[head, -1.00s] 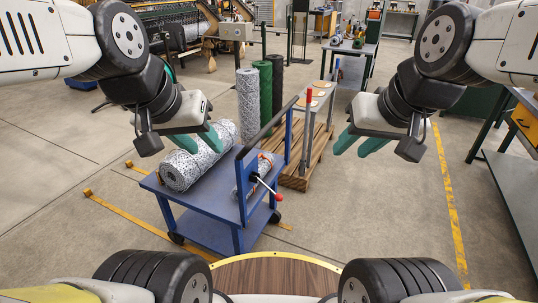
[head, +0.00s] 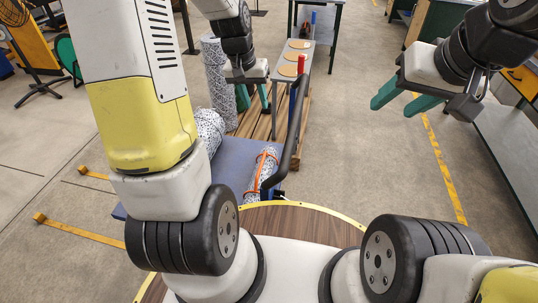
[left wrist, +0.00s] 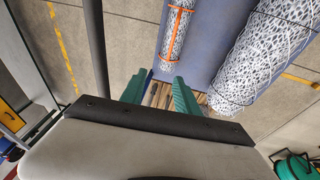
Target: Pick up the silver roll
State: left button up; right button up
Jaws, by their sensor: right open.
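A large silver mesh roll (left wrist: 265,55) lies on the blue cart (head: 232,168); in the head view my left arm hides most of it. A thinner silver roll with orange straps (head: 262,168) lies beside it on the cart and also shows in the left wrist view (left wrist: 180,28). Another silver roll (head: 217,75) stands upright behind the cart. My left gripper (head: 254,100) is open and empty, past the cart's far edge, over the wooden pallet; its fingers show apart in the left wrist view (left wrist: 158,95). My right gripper (head: 403,97) is open and empty at the right.
The cart's dark handle bar (head: 291,130) rises close to the strapped roll. A narrow grey table (head: 285,90) with tan discs stands behind, by the wooden pallet (head: 258,125). A grey workbench (head: 505,150) is at the right. The floor between is clear.

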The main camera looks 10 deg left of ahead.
pick_arm(q)
jog(key=g, duration=0.2)
send_over(261, 163)
jog(key=a, duration=0.1)
notch_tip(261, 163, down, 15)
jog(key=shift+h, duration=0.3)
jog(key=f, duration=1.1)
jog(key=d+f, duration=0.1)
jog(key=f, duration=0.4)
jog(key=shift+w+f, duration=0.1)
jog(key=shift+f, duration=0.2)
grip_shut()
jog(key=shift+d+r, duration=0.1)
